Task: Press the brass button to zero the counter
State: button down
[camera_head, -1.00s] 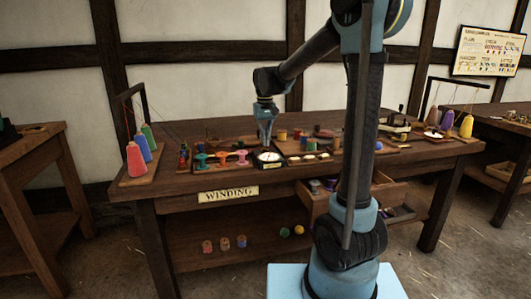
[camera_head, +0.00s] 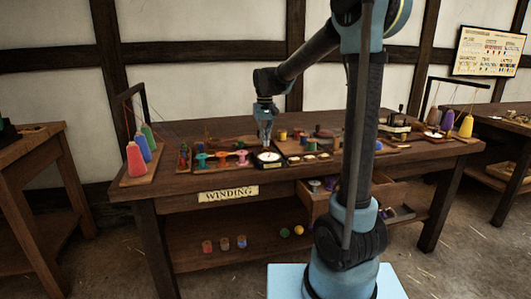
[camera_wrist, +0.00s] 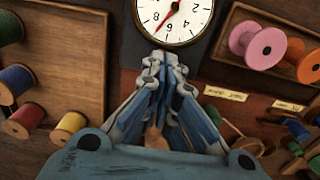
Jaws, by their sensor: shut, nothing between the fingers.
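The counter (camera_head: 269,157) is a white round dial in a dark case near the front of the winding table. In the wrist view the dial (camera_wrist: 176,14) has black numerals and a red hand, and its top is cut off by the frame edge. My gripper (camera_head: 267,145) points down just above and behind the dial in the head view. In the wrist view its fingertips (camera_wrist: 163,62) are together, with nothing held, beside the dial's rim and over the dark case. I cannot make out the brass button; the fingers may hide it.
Pink and orange spools (camera_wrist: 264,48) lie in a tray beside the counter. A wooden tray (camera_wrist: 62,40) with coloured spools is on the other side. Cones of thread (camera_head: 137,160) stand at the table's left end. An open drawer (camera_head: 320,198) juts out at the front.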

jog(key=shift+f, duration=1.05)
dwell(0.4)
jog(key=shift+r, duration=3.5)
jog(key=shift+d, duration=0.1)
